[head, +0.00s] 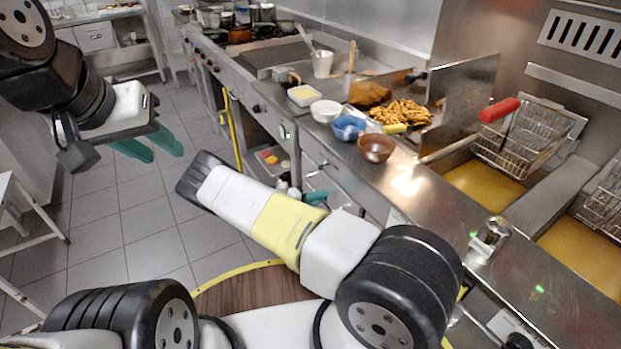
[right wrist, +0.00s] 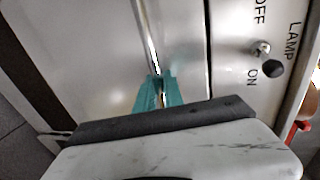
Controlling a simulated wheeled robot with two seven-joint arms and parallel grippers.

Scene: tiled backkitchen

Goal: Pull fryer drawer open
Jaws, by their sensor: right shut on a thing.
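The drawer's steel front (right wrist: 90,50) fills much of the right wrist view, with a slim metal bar handle (right wrist: 149,38) running along it. My right gripper (right wrist: 160,92) has its teal fingers shut around this handle. In the head view the right gripper (head: 316,197) shows as a bit of teal beyond my white and yellow forearm, against the counter front. The forearm hides much of the front there, and I cannot tell whether the drawer stands out from it. My left gripper (head: 149,145) is open and empty over the floor, well away from the counter.
A lamp switch (right wrist: 265,52) sits beside the drawer front. The counter (head: 440,215) holds several bowls, fries (head: 402,112) and a fryer basket (head: 520,140) over oil. A shelf with containers (head: 268,158) is below. Tiled floor (head: 110,205) is free at left.

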